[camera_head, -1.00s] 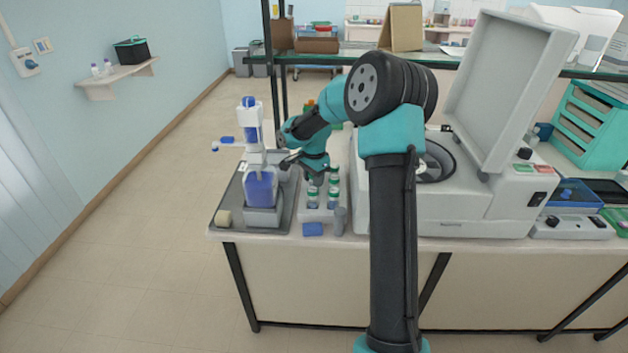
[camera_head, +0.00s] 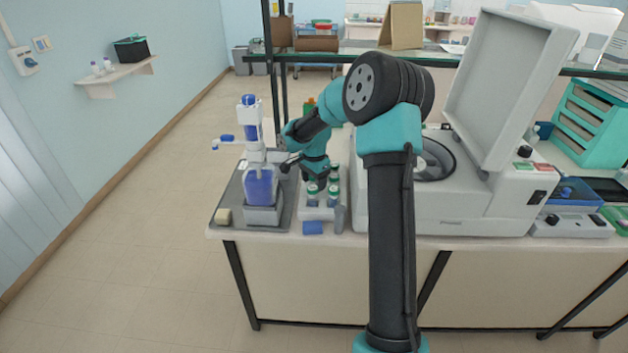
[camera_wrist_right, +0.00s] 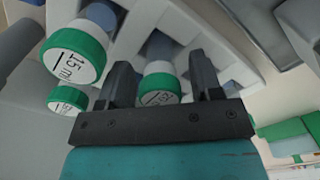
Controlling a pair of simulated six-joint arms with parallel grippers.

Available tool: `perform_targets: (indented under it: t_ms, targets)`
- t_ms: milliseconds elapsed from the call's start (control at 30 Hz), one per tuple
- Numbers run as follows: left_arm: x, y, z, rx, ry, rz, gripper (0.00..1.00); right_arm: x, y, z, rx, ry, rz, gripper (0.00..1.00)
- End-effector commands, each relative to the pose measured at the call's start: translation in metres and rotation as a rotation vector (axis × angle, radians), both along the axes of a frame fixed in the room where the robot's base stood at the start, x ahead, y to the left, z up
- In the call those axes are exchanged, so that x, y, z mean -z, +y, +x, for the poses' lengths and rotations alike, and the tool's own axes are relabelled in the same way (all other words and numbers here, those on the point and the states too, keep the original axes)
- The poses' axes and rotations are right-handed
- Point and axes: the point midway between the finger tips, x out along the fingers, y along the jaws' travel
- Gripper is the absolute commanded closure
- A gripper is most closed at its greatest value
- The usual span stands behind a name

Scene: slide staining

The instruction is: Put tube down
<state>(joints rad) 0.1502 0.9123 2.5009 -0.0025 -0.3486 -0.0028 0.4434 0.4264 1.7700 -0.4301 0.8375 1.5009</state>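Several tubes with green caps stand in a white rack (camera_head: 318,214) on the bench; one is the front left tube (camera_head: 313,192) in the head view. My right gripper (camera_head: 314,178) is low over the rack, among the caps. In the right wrist view, its two dark fingers (camera_wrist_right: 165,82) stand apart on either side of one green-capped tube (camera_wrist_right: 158,84). A gap shows between that cap and the right finger. Larger 15 ml caps (camera_wrist_right: 75,55) are to the left of the fingers. My left gripper is not in view.
A blue-and-white bottle dispenser (camera_head: 260,188) on a grey tray (camera_head: 230,200) stands just left of the rack. A centrifuge with its lid up (camera_head: 470,205) stands close on the right.

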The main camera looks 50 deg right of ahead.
Motion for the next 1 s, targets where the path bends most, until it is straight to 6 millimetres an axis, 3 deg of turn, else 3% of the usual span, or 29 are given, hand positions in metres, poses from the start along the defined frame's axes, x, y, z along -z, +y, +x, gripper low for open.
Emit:
perform_targets:
  t_ms: [267, 467, 1000]
  targets:
    - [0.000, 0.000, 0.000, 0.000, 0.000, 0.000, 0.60, -0.001, 0.000, 0.000, 0.000, -0.001, 0.000, 0.39]
    - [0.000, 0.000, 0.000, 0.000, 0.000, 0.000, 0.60, -0.013, 0.000, 0.001, 0.000, -0.002, 0.000, 0.39]
    - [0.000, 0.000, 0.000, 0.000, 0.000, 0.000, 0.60, -0.107, 0.000, 0.000, 0.000, -0.003, -0.001, 0.39]
